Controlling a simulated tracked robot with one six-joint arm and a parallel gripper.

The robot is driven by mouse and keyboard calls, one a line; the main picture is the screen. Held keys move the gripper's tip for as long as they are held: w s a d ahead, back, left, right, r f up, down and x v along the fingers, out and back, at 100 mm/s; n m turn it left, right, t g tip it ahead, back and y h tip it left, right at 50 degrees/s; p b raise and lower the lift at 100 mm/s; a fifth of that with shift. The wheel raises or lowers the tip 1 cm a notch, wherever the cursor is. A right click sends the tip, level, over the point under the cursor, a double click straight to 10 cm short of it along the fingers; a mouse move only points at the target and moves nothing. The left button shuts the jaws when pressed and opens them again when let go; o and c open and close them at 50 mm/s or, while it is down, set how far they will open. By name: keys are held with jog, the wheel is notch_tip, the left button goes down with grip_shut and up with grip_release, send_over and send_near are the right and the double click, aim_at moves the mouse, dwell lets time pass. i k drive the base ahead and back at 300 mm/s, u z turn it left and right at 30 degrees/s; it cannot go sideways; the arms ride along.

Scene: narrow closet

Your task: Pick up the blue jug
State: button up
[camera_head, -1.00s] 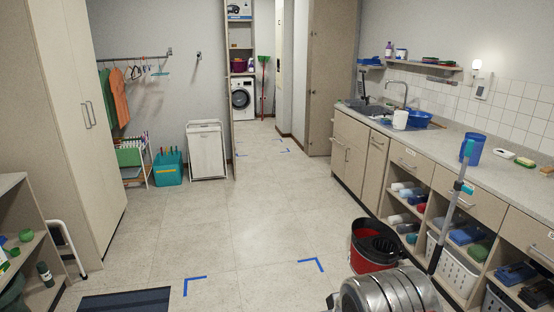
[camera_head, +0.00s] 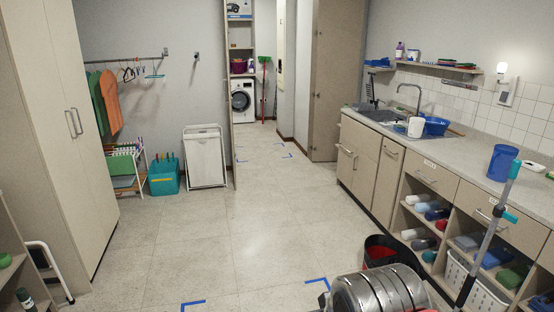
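The blue jug (camera_head: 503,162) stands upright on the grey countertop at the right, near the counter's front edge. The mop handle (camera_head: 487,243) rises in front of the counter, its upper end just right of and below the jug. My gripper does not show in this view, so how it stands to the jug cannot be seen. A rounded metallic body (camera_head: 378,296) fills the bottom edge right of centre.
A red and black bucket (camera_head: 385,252) stands on the floor before the open shelves. The tiled floor (camera_head: 215,235) ahead is clear, with blue tape marks. A tall cupboard (camera_head: 60,130) lines the left. A white hamper (camera_head: 206,160) stands farther back.

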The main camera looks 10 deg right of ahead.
aim_at(500, 163)
jog(key=z, duration=0.15)
jog(key=i, duration=1.45)
jog(key=z, duration=0.45)
jog(key=i, duration=0.75)
jog(key=z, duration=0.7)
jog(key=i, duration=0.8)
jog(key=z, duration=0.55)
jog(key=i, duration=0.6)
jog(key=z, duration=0.3)
